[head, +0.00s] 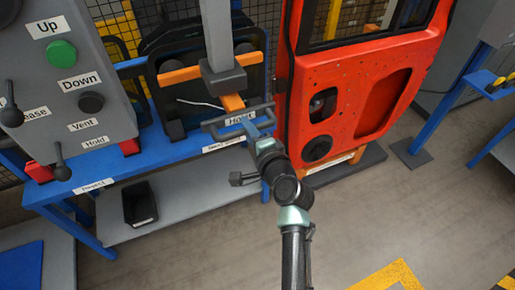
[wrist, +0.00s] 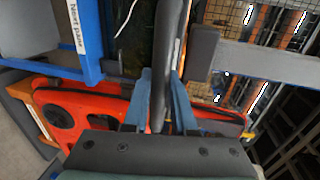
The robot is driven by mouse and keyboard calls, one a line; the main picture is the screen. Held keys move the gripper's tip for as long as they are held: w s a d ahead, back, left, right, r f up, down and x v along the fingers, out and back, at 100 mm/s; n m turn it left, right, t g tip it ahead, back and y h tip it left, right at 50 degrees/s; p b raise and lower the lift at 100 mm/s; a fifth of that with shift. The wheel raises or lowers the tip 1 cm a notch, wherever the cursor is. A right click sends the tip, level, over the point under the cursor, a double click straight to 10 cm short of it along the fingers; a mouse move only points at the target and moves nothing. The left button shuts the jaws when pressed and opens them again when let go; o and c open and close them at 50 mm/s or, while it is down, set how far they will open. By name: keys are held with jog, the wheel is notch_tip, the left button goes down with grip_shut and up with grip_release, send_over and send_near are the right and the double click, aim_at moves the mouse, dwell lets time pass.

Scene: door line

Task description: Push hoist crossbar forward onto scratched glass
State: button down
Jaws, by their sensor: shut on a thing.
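The hoist hangs on a grey upright column (head: 217,35) with a dark block at its foot. Its orange crossbar (head: 180,75) runs left and right in front of a dark glass pane (head: 205,118) with a pale scratch-like line. I cannot tell whether the crossbar touches the glass. A grey-blue handle frame (head: 215,127) labelled Hoist sticks out towards me. My gripper (head: 252,130) is shut on this handle. In the wrist view its two blue fingers (wrist: 163,95) stand either side of the dark handle bar (wrist: 168,50). The fingers hide part of the bar.
A grey control panel (head: 60,100) with Up and Down buttons and levers stands at left. A red door (head: 365,85) stands close on the right, also in the wrist view (wrist: 90,110). A black bin (head: 140,205) sits on the low shelf. The front floor is clear.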

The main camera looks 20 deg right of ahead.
jog(key=w+b, duration=0.1)
jog(key=w, duration=0.3)
jog(key=shift+w+r, duration=0.1)
jog(key=shift+w, duration=0.15)
jog(key=shift+r, duration=0.2)
jog(key=c, duration=1.2)
grip_release()
jog(key=shift+a, duration=0.1)
jog(key=o, duration=0.5)
jog(key=shift+w+f, duration=0.15)
jog(key=shift+f, duration=0.05)
jog(key=shift+c, duration=0.2)
jog(key=shift+s, duration=0.2)
jog(key=b+v, duration=0.1)
jog(key=v, duration=1.1)
jog(key=shift+s, duration=0.35)
